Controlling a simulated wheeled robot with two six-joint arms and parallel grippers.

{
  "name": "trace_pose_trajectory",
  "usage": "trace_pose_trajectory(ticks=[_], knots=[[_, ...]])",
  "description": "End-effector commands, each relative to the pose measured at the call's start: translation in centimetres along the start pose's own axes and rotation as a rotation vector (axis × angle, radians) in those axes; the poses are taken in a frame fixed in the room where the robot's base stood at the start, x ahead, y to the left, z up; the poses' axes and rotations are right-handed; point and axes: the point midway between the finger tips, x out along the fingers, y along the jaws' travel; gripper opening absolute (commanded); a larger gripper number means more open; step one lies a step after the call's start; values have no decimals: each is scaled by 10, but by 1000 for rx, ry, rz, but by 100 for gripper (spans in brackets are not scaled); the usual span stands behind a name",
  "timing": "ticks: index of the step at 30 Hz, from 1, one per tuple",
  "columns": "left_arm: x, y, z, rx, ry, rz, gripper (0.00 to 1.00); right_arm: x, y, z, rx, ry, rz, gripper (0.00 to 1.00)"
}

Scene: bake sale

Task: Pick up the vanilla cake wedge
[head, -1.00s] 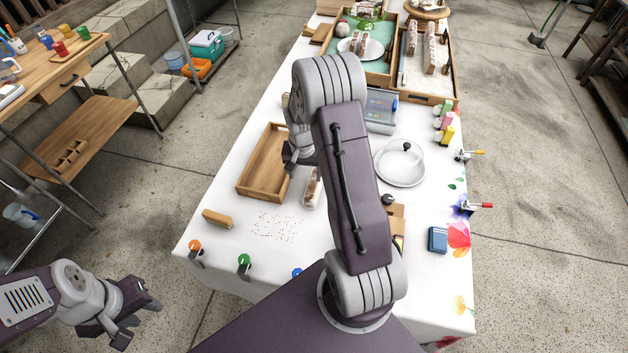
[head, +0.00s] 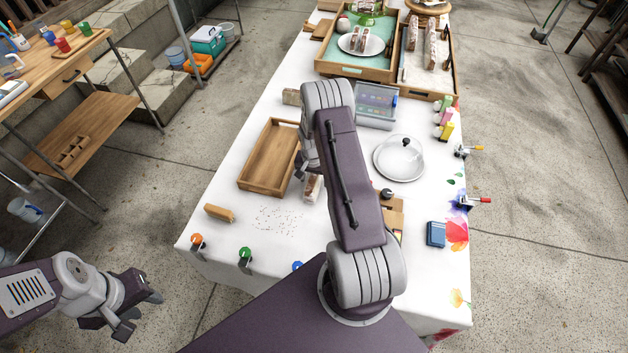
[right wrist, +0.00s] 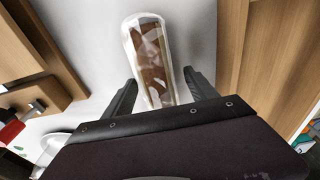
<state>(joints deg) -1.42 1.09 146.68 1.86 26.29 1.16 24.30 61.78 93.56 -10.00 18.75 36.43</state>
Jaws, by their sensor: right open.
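A clear-wrapped brown and white piece (head: 313,188) lies on the white-covered table, just right of the wooden tray; I cannot tell whether it is the vanilla cake wedge. It also shows in the right wrist view (right wrist: 150,50), its near end between my two fingers. My right gripper (right wrist: 160,80) is open, one finger on each side of the piece, and not closed on it. In the head view my right gripper (head: 302,172) is partly hidden by my forearm. My left gripper (head: 142,312) is open and empty, off the table at the lower left.
An empty wooden tray (head: 243,182) lies left of the piece. A domed plate (head: 398,175) and a blue box (head: 436,234) are to the right. A wooden brush-like block (head: 219,213) lies at the front left. Far trays hold more slices (head: 360,40). The table's front middle is mostly clear.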

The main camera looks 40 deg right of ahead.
Motion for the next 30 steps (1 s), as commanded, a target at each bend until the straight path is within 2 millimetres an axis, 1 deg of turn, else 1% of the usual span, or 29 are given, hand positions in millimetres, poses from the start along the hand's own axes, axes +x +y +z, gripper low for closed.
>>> trace_pose_trajectory(ticks=[5, 6, 8, 9, 10, 18, 20, 23, 27, 30], knots=[[0, 0, 0, 0, 0, 0, 36, 1, 0, 0, 0, 1, 0, 67], [0, 0, 0, 0, 0, 0, 36, 1, 0, 0, 0, 1, 0, 61], [0, 0, 0, 0, 0, 0, 36, 0, 0, 0, 0, 1, 0, 44], [0, 0, 0, 0, 0, 0, 36, 0, 0, 0, 0, 1, 0, 33], [0, 0, 0, 0, 0, 0, 36, 0, 0, 0, 0, 1, 0, 26], [0, 0, 0, 0, 0, 0, 36, 0, 0, 0, -1, 1, 0, 26], [0, 0, 0, 0, 0, 0, 36, -2, 0, -1, -1, 2, -1, 26], [0, 0, 0, 0, 0, 0, 36, -18, -1, -4, -1, 5, -2, 26], [1, 0, 0, 0, 0, 0, 36, -53, -1, -8, 0, 5, -3, 26], [2, 0, 0, 0, 0, 0, 36, -75, -1, -11, -2, 5, -3, 26]])
